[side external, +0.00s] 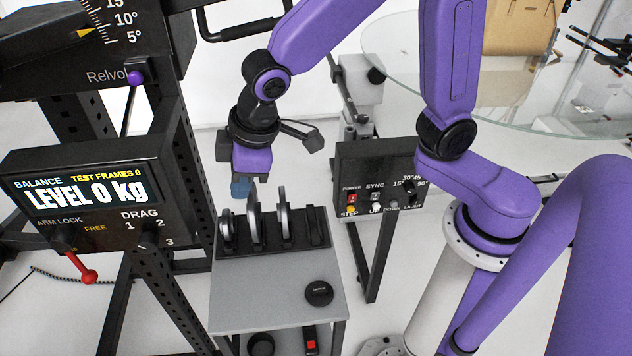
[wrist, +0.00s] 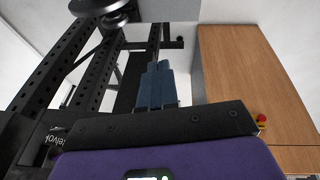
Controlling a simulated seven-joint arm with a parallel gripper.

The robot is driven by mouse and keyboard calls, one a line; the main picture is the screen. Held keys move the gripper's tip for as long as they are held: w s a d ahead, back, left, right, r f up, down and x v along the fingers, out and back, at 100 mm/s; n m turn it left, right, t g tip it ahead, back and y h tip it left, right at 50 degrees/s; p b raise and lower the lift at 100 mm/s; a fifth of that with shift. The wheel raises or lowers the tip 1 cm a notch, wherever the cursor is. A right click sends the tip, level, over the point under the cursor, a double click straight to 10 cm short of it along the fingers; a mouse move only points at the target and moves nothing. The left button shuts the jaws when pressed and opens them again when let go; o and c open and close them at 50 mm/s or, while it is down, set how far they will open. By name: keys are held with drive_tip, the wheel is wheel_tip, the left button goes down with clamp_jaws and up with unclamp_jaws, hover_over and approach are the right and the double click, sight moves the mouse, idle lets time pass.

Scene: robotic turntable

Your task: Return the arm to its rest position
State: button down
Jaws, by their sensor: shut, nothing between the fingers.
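My purple arm reaches in from the upper right of the side external view. My gripper (side external: 240,188) points down with its blue fingers together and nothing between them. It hangs just behind the left part of a black rack (side external: 262,246) of upright metal discs; I cannot tell the exact gap. In the wrist view my gripper (wrist: 154,80) also shows its blue fingers closed together and empty.
The rack stands on a small grey table (side external: 280,292) with a black puck (side external: 319,293). A balance display (side external: 85,190) reading "LEVEL 0 kg" stands left. A control box (side external: 380,185) is right of the rack. A glass tabletop (side external: 520,110) lies behind my arm.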

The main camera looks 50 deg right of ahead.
drive_tip(key=s+d+n+g+h, duration=0.1)
drive_tip(key=s+d+n+g, duration=0.1)
drive_tip(key=s+d, duration=1.6)
drive_tip(key=shift+s+d+r+g, duration=0.2)
drive_tip(key=shift+s+r+g, duration=0.1)
drive_tip(key=shift+s+g, duration=0.3)
